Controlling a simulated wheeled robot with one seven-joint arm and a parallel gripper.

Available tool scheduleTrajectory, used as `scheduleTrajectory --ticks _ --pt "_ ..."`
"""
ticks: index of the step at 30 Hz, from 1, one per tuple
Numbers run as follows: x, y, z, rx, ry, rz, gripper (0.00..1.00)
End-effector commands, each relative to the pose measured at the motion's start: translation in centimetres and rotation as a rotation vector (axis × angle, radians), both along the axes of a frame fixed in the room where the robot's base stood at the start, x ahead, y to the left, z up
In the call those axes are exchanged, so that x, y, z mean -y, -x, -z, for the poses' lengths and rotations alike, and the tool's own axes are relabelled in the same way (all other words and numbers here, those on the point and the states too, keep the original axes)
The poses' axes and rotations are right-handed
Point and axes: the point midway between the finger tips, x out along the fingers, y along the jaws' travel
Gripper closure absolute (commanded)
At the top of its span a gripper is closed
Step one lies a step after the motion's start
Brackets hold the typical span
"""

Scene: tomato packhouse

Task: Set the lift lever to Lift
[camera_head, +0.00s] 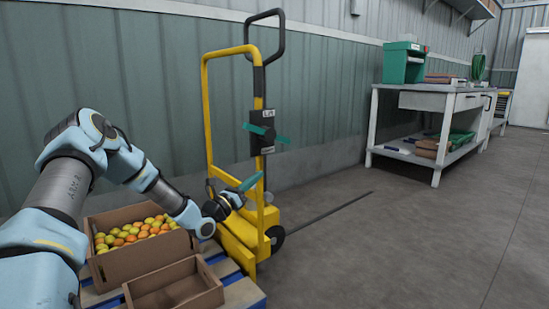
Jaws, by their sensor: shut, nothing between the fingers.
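The lift lever (281,139) is a teal bar on a black plate (256,118) fixed to the mast of a yellow pallet stacker (207,110). It lies nearly level across the plate, its right end slightly lower. A label reading "Lift" sits above it and a small label, too small to read, below it. My gripper (250,183) is shut and empty, with teal fingers pointing up and right. It is below and a little left of the lever, in front of the yellow frame, and apart from the lever.
A cardboard box of tomatoes (140,259) and an empty box (177,302) stand on a blue pallet (243,294) below my arm. A black handle (281,40) rises above the mast. A white workbench (428,101) stands at right. The floor between is largely clear.

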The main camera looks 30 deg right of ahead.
Motion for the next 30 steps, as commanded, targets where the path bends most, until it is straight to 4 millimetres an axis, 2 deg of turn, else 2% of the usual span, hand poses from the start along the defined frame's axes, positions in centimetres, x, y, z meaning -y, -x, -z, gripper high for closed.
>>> scheduleTrajectory --ticks 5,17,21,30 --pt "1.8 -0.5 -0.5 0.004 0.001 0.003 1.0" --pt "8.9 -3.0 -3.2 0.005 0.0 0.003 1.0" --pt "9.5 -3.6 -5.3 0.006 0.001 0.001 1.0" --pt "10.1 -4.1 -7.0 0.002 0.0 0.001 1.0"
